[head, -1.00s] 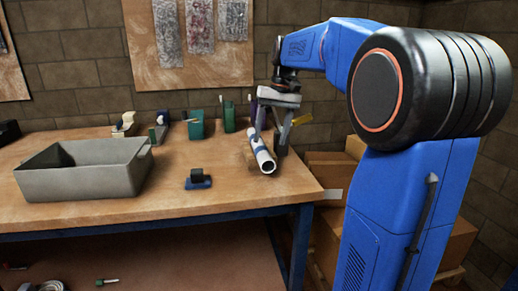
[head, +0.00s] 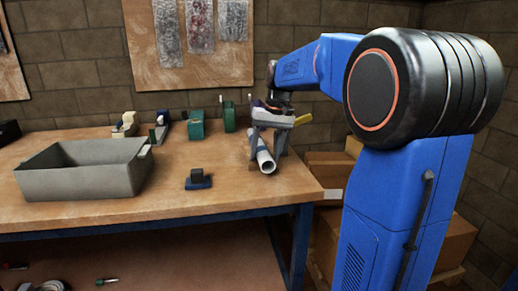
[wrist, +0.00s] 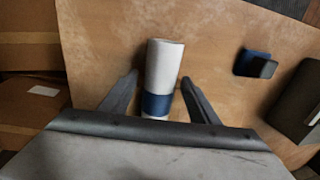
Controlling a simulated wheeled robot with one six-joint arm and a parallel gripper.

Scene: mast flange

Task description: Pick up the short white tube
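The short white tube (head: 264,156) with a blue band lies on the wooden table near its right end in the head view. In the wrist view the white tube (wrist: 163,68) points up the picture, its blue band near my gripper. My gripper (head: 266,140) is over the tube. In the wrist view my gripper (wrist: 158,82) is open, with one finger on each side of the tube and gaps between. The tube's far end is hidden behind my gripper in the head view.
A grey bin (head: 85,175) stands on the table at left. A small blue and black block (head: 198,180) lies left of the tube. Several tools stand along the back, including a green one (head: 196,125). Cardboard boxes (head: 330,170) are stacked beyond the table's right end.

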